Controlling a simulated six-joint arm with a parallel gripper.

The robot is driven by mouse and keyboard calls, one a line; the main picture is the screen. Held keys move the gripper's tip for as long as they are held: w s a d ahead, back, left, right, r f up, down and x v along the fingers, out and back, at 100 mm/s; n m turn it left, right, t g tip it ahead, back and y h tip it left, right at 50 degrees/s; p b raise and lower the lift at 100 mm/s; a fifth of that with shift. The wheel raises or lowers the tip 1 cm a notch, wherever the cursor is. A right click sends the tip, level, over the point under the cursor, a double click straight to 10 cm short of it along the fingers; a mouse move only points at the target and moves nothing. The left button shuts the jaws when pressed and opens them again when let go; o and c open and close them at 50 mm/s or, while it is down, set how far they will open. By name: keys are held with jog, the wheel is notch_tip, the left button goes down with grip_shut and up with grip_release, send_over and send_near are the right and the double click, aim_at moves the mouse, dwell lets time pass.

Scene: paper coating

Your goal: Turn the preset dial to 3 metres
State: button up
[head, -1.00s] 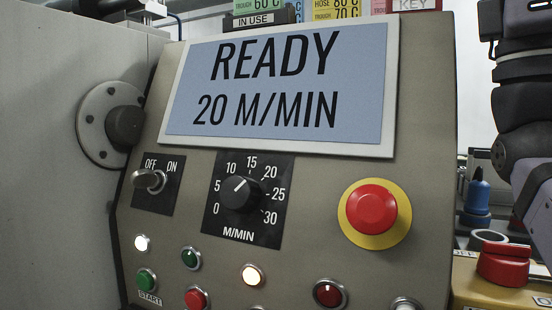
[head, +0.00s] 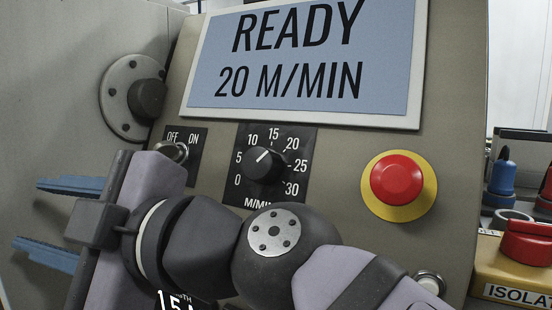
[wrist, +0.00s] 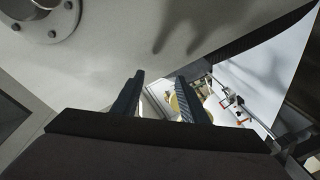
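A round black dial (head: 264,165) marked 0 to 30 M/MIN sits on the sloped console face; its white line seems to lean up and right, toward the 20 side. No dial labelled preset is readable. A dark plate (head: 176,301) with cut-off white characters, including "15", shows at the bottom edge, mostly hidden by my arm. My gripper (head: 28,215) is at the far left, its two blue fingers apart and empty, pointing left, away from the M/MIN dial. In the wrist view the fingers (wrist: 160,82) are also apart with nothing between them.
The screen (head: 300,105) reads READY, 20 M/MIN. An OFF/ON switch (head: 173,151) and a red emergency button (head: 397,180) on yellow flank the dial. A round flange (head: 120,98) projects from the grey wall at left. A yellow isolator box (head: 500,268) stands at right.

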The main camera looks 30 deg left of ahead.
jog(key=s+a+f+g+h+p, duration=0.1)
jog(key=s+f+h+p, duration=0.15)
jog(key=f, duration=0.55)
jog(key=s+a+f+g+h+p, duration=0.15)
jog(key=f+h, duration=0.25)
jog(key=f, duration=0.5)
jog(key=d+f+m+t+h+p, duration=0.1)
jog(key=d+f+h+p, duration=0.25)
jog(key=f, duration=0.45)
jog(key=d+f+t+h+p, duration=0.2)
jog(key=d+f+h+p, duration=0.1)
jog(key=f+h, duration=0.3)
jog(key=w+d+f+t+h+p, duration=0.5)
jog(key=w+d+t+p, duration=0.2)
jog(key=d, duration=0.2)
jog(key=w+a+r+n+t+y+p, duration=0.1)
jog(key=a+r+n+t+y+p, duration=0.35)
jog(key=a+r+n+t, duration=0.35)
jog(key=w+f+m+b, duration=0.1)
jog(key=w+f, duration=0.2)
jog(key=w, duration=0.4)
jog(key=shift+t+h, duration=0.25)
jog(key=shift+c, duration=0.6)
